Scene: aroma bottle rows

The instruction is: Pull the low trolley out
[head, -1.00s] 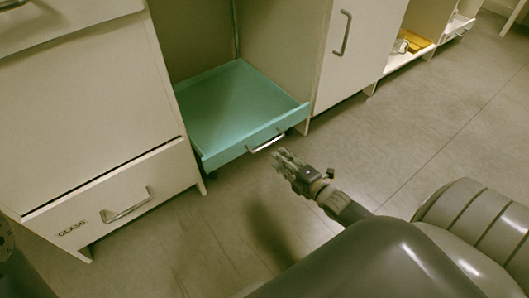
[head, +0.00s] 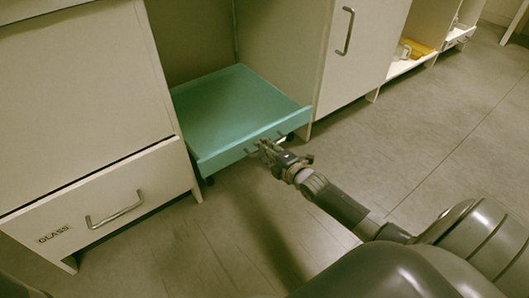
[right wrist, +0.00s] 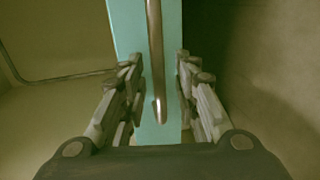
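The low trolley (head: 235,103) is a flat teal tray with a low front wall, standing in the open bay between the cabinets. Its front edge sticks out a little past the cabinet fronts. A metal bar handle (right wrist: 155,60) is on its front wall; in the head view my gripper partly covers it. My right gripper (head: 268,150) is at this handle. In the right wrist view, the open fingers (right wrist: 160,85) stand on either side of the handle with gaps to it. My left gripper is not in view.
A drawer labelled GLASS (head: 95,205) with a bar handle is left of the bay. A tall cabinet door (head: 365,50) is to its right. Farther right, a low shelf holds a yellow item (head: 418,48). The floor (head: 400,130) in front is clear.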

